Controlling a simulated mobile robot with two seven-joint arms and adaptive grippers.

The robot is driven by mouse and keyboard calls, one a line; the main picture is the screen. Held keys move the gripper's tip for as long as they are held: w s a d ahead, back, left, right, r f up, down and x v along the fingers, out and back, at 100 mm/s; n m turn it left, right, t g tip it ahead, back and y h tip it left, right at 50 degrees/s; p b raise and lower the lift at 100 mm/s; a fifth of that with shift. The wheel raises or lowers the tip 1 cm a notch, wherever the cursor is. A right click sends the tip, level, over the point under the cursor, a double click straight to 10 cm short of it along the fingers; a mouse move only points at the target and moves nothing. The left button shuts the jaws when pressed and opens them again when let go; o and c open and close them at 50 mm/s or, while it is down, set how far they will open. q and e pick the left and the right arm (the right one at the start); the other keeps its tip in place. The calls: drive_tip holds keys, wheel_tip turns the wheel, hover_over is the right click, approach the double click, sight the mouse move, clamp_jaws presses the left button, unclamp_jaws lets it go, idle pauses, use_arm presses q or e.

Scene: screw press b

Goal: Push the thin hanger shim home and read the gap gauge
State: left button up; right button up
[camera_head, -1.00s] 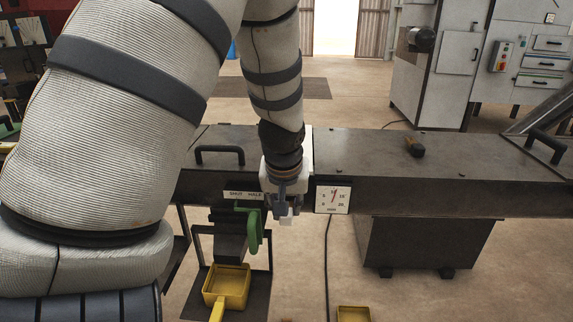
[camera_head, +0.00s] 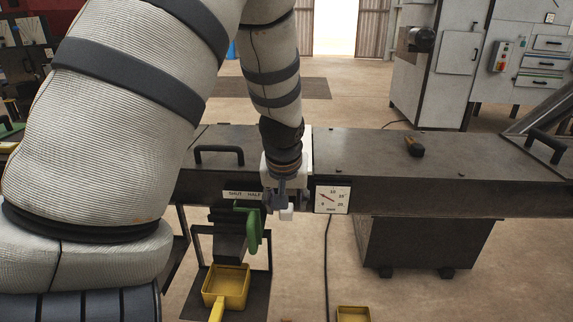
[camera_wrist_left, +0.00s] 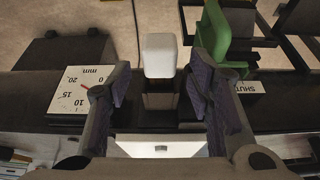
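A white block (camera_wrist_left: 160,55) on a dark stem sticks out of the front of the dark bench; it also shows in the head view (camera_head: 286,214). I cannot tell if this is the shim. My left gripper (camera_wrist_left: 160,92) is at the bench front, its fingers apart on either side of the stem with visible space; it also shows in the head view (camera_head: 283,192). The gap gauge (camera_head: 333,200), a white dial marked in mm, is just right of the gripper. Its red needle points up-left, around the 5 mark. It appears upside down in the wrist view (camera_wrist_left: 80,90). My right gripper is out of view.
A green lever (camera_head: 254,230) hangs close left of the gripper, below a "SHUT HALF" label (camera_head: 243,195). A dark handle (camera_head: 220,154) and a small orange-black object (camera_head: 414,147) are on the bench top (camera_head: 375,152).

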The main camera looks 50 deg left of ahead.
use_arm(q)
drive_tip(key=v, duration=0.7)
drive_tip(key=shift+r, duration=0.25)
